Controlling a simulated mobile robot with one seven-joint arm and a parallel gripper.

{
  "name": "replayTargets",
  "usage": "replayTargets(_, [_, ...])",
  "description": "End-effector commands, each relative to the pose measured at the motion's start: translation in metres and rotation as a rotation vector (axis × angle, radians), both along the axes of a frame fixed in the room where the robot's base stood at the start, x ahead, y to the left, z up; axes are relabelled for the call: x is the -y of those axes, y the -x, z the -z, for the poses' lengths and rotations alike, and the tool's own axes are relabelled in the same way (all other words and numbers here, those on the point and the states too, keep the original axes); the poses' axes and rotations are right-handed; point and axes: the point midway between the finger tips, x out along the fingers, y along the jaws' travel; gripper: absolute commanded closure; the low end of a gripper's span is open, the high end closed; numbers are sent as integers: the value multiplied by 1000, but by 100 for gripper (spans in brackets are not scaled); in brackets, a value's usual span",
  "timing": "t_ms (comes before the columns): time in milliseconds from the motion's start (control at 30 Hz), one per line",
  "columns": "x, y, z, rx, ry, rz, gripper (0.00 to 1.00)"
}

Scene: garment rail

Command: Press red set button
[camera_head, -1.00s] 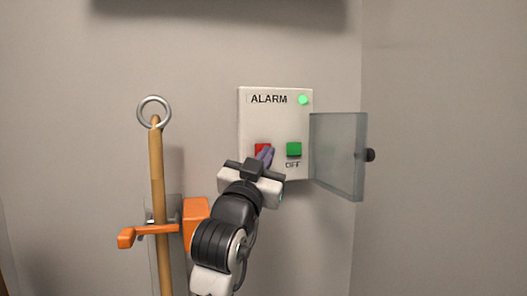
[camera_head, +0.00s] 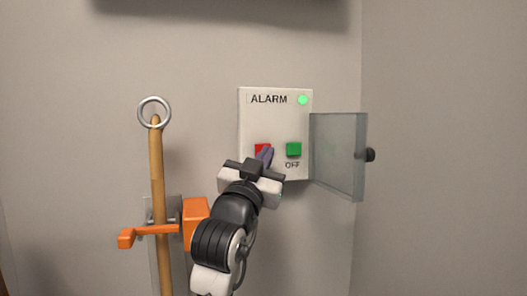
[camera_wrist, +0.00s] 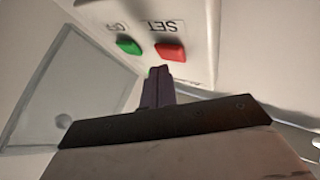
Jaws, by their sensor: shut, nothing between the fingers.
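The red set button (camera_head: 261,148) is on the left of the white alarm panel (camera_head: 257,120), partly hidden behind my gripper in the head view. In the wrist view the red button (camera_wrist: 171,52) shows whole beside the word SET, ahead of the fingertips and a little to their right. My gripper (camera_head: 267,151) is shut and empty; its purple fingers (camera_wrist: 156,73) point at the panel. I cannot tell whether the fingertips touch the panel or button; in the wrist view they appear apart from the button.
The green OFF button (camera_head: 294,149) is right of the red one. A green lamp (camera_head: 303,100) is lit. The glass door (camera_head: 338,155) hangs open to the right. A wooden pole with a ring (camera_head: 157,185) stands left by an orange lever (camera_head: 150,233).

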Motion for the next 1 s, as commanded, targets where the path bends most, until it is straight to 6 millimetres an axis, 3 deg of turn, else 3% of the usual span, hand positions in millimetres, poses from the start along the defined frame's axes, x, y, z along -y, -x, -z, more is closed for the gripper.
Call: replayTargets(1000, [-4,-11,0,0,0,0,100])
